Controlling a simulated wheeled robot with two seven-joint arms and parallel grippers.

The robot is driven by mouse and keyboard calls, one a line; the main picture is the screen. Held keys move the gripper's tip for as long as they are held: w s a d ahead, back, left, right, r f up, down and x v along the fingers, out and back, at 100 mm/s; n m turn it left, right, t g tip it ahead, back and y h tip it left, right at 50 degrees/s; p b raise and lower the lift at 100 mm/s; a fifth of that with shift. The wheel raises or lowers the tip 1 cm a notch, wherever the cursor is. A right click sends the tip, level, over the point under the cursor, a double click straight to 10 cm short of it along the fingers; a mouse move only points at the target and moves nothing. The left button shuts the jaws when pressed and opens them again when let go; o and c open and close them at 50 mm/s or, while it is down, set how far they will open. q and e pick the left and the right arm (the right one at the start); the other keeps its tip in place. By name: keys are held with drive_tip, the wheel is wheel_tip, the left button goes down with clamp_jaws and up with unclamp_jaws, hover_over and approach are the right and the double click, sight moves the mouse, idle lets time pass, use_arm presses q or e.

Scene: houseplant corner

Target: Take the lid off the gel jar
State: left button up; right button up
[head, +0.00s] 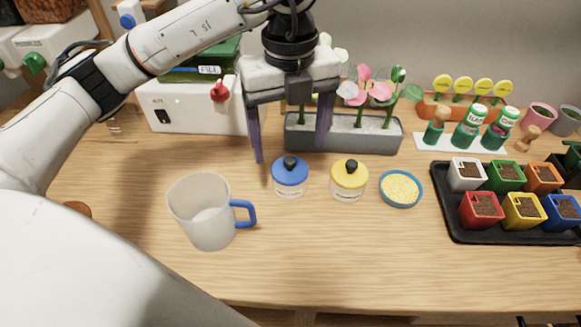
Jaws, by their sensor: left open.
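Two small clear jars stand on the wooden table. One has a blue lid (290,172) with a black knob, the other a yellow lid (349,174) with a black knob. Both lids sit on their jars. Their labels are too small to read, so I cannot tell which is the gel jar. My left gripper (290,155) points down with its two purple-grey fingers wide apart and nothing between them. In the picture its fingertips are just above the blue-lidded jar, apart from it. My right gripper is not in view.
A mug with a blue handle (207,213) stands left of the jars. A bowl of yellow grains (401,188) is to the right, then a black tray (450,218) of coloured pots. Behind are a grey flower planter (386,141) and a white box (190,112). The front table is clear.

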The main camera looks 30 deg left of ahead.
sight(290, 159)
use_arm(q)
wheel_tip(290, 159, down, 5)
drive_tip(key=shift+f+p, duration=0.1)
drive_tip(key=shift+p, duration=0.2)
drive_tip(key=shift+c, duration=0.6)
drive_tip(key=c, duration=1)
